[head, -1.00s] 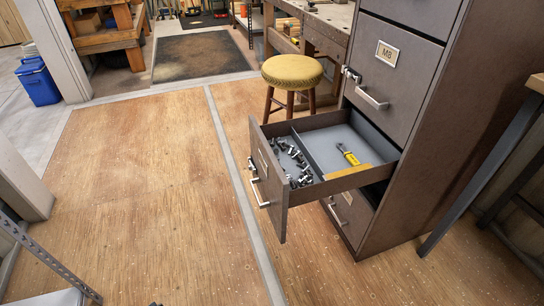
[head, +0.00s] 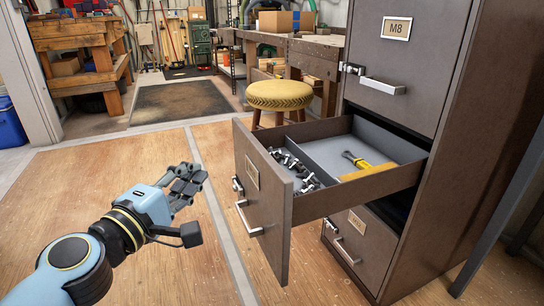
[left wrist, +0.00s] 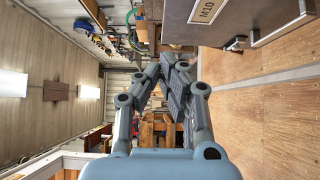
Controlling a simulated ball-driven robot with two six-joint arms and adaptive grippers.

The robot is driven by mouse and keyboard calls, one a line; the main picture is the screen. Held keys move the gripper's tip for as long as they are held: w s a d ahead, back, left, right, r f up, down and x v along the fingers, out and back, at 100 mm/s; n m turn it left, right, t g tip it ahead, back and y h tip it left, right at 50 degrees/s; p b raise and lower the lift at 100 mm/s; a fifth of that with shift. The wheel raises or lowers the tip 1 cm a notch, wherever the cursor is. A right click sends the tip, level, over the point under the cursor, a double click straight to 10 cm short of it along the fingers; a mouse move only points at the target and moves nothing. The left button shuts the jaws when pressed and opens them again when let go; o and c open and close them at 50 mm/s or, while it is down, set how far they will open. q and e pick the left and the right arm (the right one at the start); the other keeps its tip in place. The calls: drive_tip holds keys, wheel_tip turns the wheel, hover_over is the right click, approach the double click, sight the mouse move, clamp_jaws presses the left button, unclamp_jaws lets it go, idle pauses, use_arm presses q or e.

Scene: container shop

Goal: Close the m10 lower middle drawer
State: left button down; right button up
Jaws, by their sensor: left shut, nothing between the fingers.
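The open drawer (head: 262,190) sticks out of the grey metal cabinet (head: 465,130), below the M8 drawer. Its front has a label, a bar handle (head: 248,218) and a latch. Inside, a divider separates dark metal parts (head: 292,167) from a yellow tool (head: 362,168). In the left wrist view, a drawer front (left wrist: 225,20) labelled M10 shows at the top right. My left gripper (head: 188,184) is shut and empty, left of the drawer front and apart from it. Its fingers (left wrist: 172,75) also show in the left wrist view. My right gripper is out of view.
A shut drawer (head: 352,242) sits below the open one, and the M8 drawer (head: 390,60) above is shut. A yellow stool (head: 280,96) stands behind the open drawer. The wooden floor (head: 110,185) left of the drawer is clear. A dark leg (head: 500,220) stands right of the cabinet.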

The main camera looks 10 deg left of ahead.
use_arm(q)
drive_tip(key=w+d+p, duration=0.1)
drive_tip(key=w+d, duration=0.4)
drive_tip(key=w, duration=0.6)
drive_tip(key=shift+w, duration=0.35)
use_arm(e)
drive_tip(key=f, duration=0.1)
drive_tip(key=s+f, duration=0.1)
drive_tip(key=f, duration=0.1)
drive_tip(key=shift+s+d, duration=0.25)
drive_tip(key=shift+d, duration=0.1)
use_arm(q)
drive_tip(key=shift+d, duration=0.1)
